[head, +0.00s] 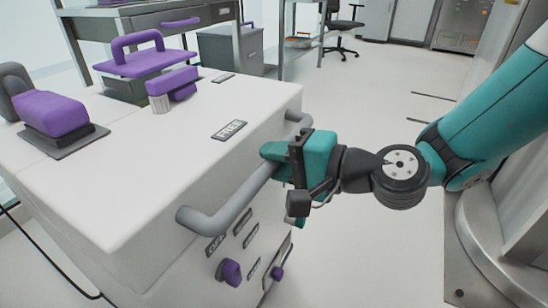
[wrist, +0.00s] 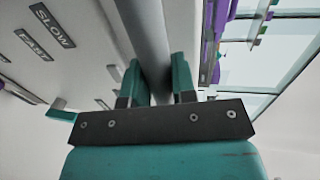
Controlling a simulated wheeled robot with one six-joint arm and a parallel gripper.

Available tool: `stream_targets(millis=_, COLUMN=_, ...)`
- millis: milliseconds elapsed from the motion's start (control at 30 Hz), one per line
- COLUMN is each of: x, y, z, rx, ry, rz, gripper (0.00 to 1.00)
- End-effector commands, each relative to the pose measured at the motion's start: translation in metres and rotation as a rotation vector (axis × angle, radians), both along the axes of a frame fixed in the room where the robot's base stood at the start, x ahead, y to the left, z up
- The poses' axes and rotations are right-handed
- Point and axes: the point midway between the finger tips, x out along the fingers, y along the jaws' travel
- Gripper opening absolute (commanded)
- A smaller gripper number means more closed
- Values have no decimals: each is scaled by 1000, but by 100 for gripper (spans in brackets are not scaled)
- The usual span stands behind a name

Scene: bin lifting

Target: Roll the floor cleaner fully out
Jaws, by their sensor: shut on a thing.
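The floor cleaner (head: 150,190) is a large white box-shaped machine filling the left of the head view. It has purple fittings on top and a grey bar handle (head: 225,208) along its right side. My gripper (head: 275,165) is shut on this handle, towards the handle's far end. In the wrist view the grey bar (wrist: 148,35) runs between the two teal fingers of my gripper (wrist: 157,85). The machine's wheels and underside are hidden in the head view.
A grey desk (head: 160,18) and a grey cabinet (head: 230,50) stand behind the machine. An office chair (head: 343,30) is at the back. The pale floor (head: 370,255) to the right of the machine is open. A black cable (head: 45,260) lies at the lower left.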

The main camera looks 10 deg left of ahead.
Motion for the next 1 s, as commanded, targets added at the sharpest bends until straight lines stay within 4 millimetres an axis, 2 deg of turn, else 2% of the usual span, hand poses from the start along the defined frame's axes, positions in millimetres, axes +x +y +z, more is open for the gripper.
stream_targets(millis=33, x=0, y=-3, z=-2, rx=-8, ry=3, rz=-3, gripper=27)
stream_targets(millis=133, x=0, y=-2, z=-2, rx=-7, ry=4, rz=-2, gripper=50)
stream_targets(millis=667, x=-2, y=-3, z=-1, rx=-4, ry=2, rz=0, gripper=50)
stream_targets(millis=767, x=-4, y=-15, z=1, rx=-5, ry=4, rz=-3, gripper=50)
stream_targets(millis=967, x=-17, y=-58, z=11, rx=-3, ry=6, rz=-9, gripper=50)
stream_targets(millis=1000, x=-19, y=-64, z=7, rx=-1, ry=-3, rz=-6, gripper=50)
